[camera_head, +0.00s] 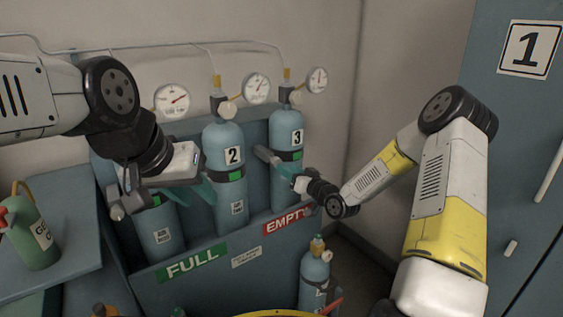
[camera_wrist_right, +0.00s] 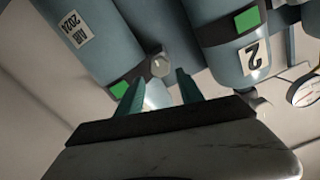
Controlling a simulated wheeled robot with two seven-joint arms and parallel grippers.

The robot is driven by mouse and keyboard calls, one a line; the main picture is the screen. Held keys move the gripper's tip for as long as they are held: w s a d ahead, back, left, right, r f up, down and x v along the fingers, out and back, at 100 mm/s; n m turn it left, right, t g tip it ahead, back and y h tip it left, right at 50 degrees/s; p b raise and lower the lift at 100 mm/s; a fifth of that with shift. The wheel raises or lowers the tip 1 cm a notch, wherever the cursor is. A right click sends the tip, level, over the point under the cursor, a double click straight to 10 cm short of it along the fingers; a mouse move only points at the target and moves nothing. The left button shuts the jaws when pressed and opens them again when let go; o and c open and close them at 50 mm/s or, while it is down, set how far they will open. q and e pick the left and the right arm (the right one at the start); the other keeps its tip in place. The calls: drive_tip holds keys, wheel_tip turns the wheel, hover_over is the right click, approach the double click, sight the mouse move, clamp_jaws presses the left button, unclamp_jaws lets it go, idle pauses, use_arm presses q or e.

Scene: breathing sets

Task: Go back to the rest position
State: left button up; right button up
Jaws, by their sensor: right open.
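My right gripper (camera_head: 280,166) is in front of the cylinder marked 3 (camera_head: 287,122) in the head view. In the right wrist view its two teal fingers (camera_wrist_right: 157,90) stand apart with nothing held between them. My right arm is bent, with its elbow raised at the right. My left gripper (camera_head: 170,190) hangs in front of the leftmost racked cylinder (camera_head: 158,232) and hides its upper part. Its finger gap is not clear. The cylinder marked 2 (camera_head: 227,185) stands between the grippers; it also shows upside down in the right wrist view (camera_wrist_right: 232,50).
The blue rack (camera_head: 135,285) carries FULL (camera_head: 191,262) and EMPTY (camera_head: 286,222) signs. Gauges (camera_head: 256,88) are above it. A small cylinder (camera_head: 314,278) stands in front of it. A green bottle (camera_head: 32,236) stands at left. A blue locker (camera_head: 520,130) is at right.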

drive_tip(key=s+d+r+g+h, duration=0.5)
drive_tip(key=s+d+r+h, duration=0.3)
drive_tip(key=s+r, duration=0.5)
drive_tip(key=s+r+m+g, duration=0.1)
drive_tip(key=s+r+g, duration=0.1)
drive_tip(key=s, duration=1.1)
drive_tip(key=s+d+r+m+g, duration=0.1)
drive_tip(key=s, duration=1.1)
drive_tip(key=shift+s+d+r+m+g, duration=0.25)
drive_tip(key=shift+s+r+m+g, duration=0.15)
